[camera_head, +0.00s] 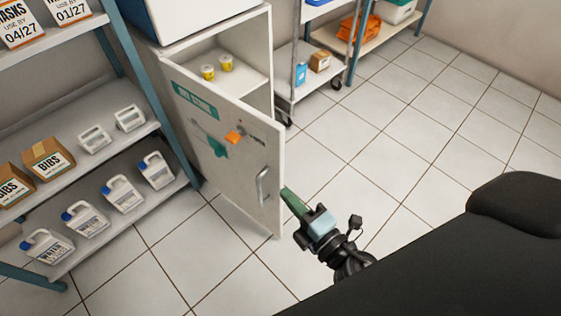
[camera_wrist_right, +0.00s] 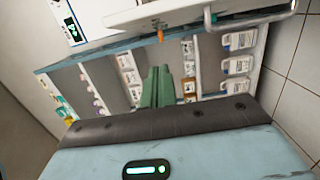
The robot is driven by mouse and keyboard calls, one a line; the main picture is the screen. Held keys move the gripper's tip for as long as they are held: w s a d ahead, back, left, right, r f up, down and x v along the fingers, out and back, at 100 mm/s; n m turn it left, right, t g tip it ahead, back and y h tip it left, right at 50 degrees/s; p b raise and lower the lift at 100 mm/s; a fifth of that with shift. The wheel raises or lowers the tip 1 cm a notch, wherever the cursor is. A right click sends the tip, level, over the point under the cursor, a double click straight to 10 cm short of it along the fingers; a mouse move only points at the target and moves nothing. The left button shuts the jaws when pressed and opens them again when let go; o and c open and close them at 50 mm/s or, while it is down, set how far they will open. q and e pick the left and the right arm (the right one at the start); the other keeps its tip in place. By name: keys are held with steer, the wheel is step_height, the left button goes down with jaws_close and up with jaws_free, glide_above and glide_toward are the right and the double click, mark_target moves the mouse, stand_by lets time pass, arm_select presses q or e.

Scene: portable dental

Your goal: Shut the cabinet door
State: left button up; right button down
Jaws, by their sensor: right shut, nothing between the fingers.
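My right gripper (camera_head: 287,193) has green fingers and sits just right of the door's free edge, about level with the handle. The fingers (camera_wrist_right: 156,86) are together and empty. The handle also shows at the top of the right wrist view (camera_wrist_right: 252,20). I cannot tell whether the fingertips touch the door. My left gripper is out of view.
A shelf rack (camera_head: 100,150) with jugs and boxes stands left of the door. A wheeled cart (camera_head: 300,85) stands right of the cabinet. A black padded surface (camera_head: 450,250) fills the lower right. The tiled floor (camera_head: 360,165) between them is clear.

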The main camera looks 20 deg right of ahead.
mark_target(281, 163)
steer(key=w, duration=0.3)
steer(key=w+d+p, duration=0.1)
steer(key=w, duration=0.5)
steer(key=shift+w+d, duration=0.15)
steer(key=shift+d, duration=0.2)
steer(key=shift+d, duration=0.1)
